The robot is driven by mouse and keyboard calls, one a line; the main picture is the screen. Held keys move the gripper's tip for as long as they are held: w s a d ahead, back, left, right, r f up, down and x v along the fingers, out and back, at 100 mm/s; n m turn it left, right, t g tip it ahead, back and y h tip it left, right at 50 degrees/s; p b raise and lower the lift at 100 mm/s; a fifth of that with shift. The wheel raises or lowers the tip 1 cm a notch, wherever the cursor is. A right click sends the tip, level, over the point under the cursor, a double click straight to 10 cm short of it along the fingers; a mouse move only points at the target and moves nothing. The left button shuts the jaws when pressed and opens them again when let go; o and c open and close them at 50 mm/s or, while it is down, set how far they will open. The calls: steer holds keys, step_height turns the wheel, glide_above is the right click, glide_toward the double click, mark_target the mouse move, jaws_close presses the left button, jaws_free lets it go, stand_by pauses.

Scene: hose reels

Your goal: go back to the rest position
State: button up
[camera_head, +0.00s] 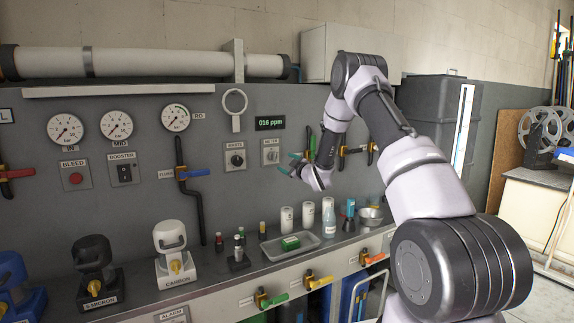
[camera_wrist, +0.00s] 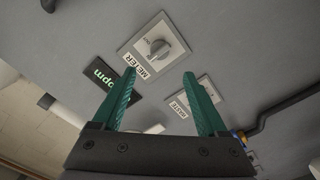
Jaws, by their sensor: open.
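My gripper (camera_head: 291,165) is raised in front of the grey wall panel, above the shelf and away from the items on it. Its two green fingers (camera_wrist: 165,95) are spread apart with nothing between them in the wrist view. Beyond the fingertips are the METER knob (camera_wrist: 160,48) and the WASTE switch plate (camera_wrist: 203,97). In the head view the METER plate (camera_head: 270,151) is just left of the gripper and the WASTE knob (camera_head: 236,160) is further left. My arm reaches in from the lower right.
A display (camera_head: 270,123) reads 016 ppm. The shelf holds a tray (camera_head: 290,245) with a green block, white cylinders (camera_head: 308,215), a bottle (camera_head: 329,222) and a metal bowl (camera_head: 371,217). A blue-handled valve (camera_head: 194,173) projects from the panel. A film reel (camera_head: 540,128) stands at right.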

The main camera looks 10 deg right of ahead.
steer(key=s+d+r+m+g+h, duration=0.2)
steer(key=s+d+r+m+h, duration=0.15)
steer(key=s+r, duration=0.55)
steer(key=s+d+r+m+g+h, duration=0.2)
steer(key=s+r+m, duration=0.4)
steer(key=r, duration=0.5)
steer(key=s+a+m+g+y, duration=0.2)
steer(key=s+m+g, duration=0.4)
steer(key=s, duration=3.3)
steer(key=shift+s+a+r+m, duration=0.3)
steer(key=shift+s+a+m, duration=0.15)
steer(key=shift+m, duration=0.3)
steer(key=shift+w, duration=0.1)
